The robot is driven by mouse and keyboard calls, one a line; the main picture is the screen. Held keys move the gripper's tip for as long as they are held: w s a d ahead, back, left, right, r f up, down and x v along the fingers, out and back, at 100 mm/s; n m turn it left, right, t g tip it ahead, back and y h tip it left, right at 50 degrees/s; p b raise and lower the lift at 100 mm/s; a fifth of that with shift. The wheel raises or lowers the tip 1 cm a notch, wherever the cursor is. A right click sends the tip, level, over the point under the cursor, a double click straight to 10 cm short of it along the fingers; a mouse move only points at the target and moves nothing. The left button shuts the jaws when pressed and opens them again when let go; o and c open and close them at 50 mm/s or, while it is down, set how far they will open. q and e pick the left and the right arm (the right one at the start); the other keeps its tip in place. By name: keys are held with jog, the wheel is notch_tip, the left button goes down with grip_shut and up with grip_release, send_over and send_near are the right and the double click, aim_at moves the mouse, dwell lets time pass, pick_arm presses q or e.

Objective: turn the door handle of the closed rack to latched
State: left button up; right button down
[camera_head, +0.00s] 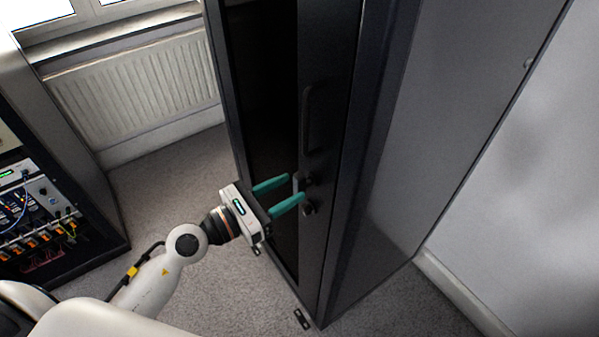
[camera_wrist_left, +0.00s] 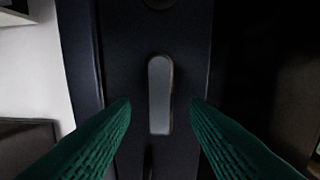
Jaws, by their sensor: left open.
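The closed rack (camera_head: 385,150) is a tall dark cabinet in the middle of the head view, with its door shut. The door handle (camera_wrist_left: 160,95) is a small grey lever, upright in the left wrist view. In the head view the handle (camera_head: 299,182) is partly hidden by my fingers. My left gripper (camera_head: 288,192) is open, with its green fingertips near the door. In the left wrist view the gripper (camera_wrist_left: 160,108) has one finger on each side of the handle, with gaps between. I cannot tell the exact depth. My right gripper is not in view.
A long vertical pull bar (camera_head: 308,118) is on the door above the handle. A rack with cabled equipment (camera_head: 28,205) stands at the left. A radiator (camera_head: 135,85) is under the window. Grey carpet (camera_head: 170,180) is clear between them.

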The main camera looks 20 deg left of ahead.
aim_at(296, 186)
pick_arm(q)
jog(key=shift+p+x, duration=0.4)
jog(key=shift+x, duration=1.45)
grip_shut()
